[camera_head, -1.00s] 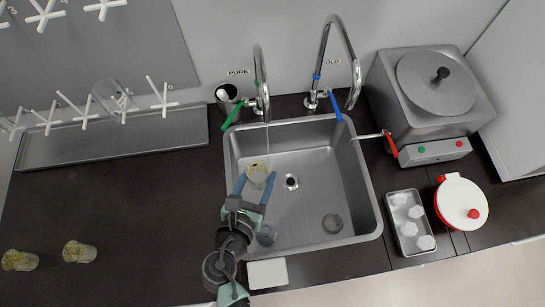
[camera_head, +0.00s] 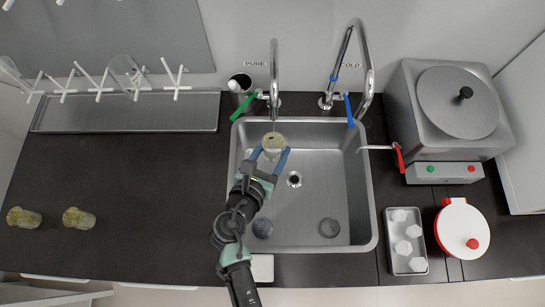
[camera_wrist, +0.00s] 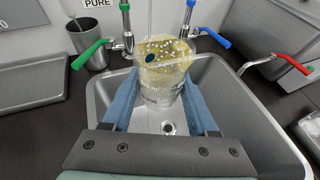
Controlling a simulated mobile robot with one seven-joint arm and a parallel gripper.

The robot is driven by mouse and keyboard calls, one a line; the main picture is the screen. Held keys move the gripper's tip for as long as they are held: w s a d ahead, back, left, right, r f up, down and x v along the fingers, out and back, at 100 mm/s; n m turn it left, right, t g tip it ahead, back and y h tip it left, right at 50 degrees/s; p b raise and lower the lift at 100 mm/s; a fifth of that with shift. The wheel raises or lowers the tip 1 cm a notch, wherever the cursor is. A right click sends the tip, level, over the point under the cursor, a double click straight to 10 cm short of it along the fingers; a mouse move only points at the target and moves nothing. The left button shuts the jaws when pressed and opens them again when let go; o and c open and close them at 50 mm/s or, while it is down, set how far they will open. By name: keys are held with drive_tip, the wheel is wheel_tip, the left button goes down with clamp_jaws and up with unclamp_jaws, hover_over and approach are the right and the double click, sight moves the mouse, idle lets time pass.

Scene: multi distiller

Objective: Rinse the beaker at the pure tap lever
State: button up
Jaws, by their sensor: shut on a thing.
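My gripper (camera_head: 270,157) is shut on a beaker (camera_head: 273,143) with a yellowish, bubbly surface on top, over the back left part of the sink (camera_head: 330,175). In the wrist view the beaker (camera_wrist: 164,75) stands between the two blue fingers, with a dark blue spot on its yellowish top. The pure tap (camera_head: 273,75) has a green lever (camera_head: 243,106), turned out to the left. A thin stream comes down from the pure tap onto the beaker's top.
The cold tap (camera_head: 340,70) with its blue lever (camera_head: 349,110) stands to the right. The distiller (camera_head: 450,110) has a red-levered spout over the sink's right edge. Two dirty beakers (camera_head: 78,218) stand on the left counter. A drying rack (camera_head: 120,85) and a tray (camera_head: 408,240) are also in view.

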sight(269, 141)
drive_tip(key=shift+w+b, duration=0.55)
drive_tip(key=shift+w, duration=1.65)
drive_tip(key=shift+s+p, duration=0.1)
drive_tip(key=shift+p, duration=0.2)
idle(3.2)
drive_tip(key=shift+s+p, duration=0.8)
drive_tip(key=shift+s, duration=2.65)
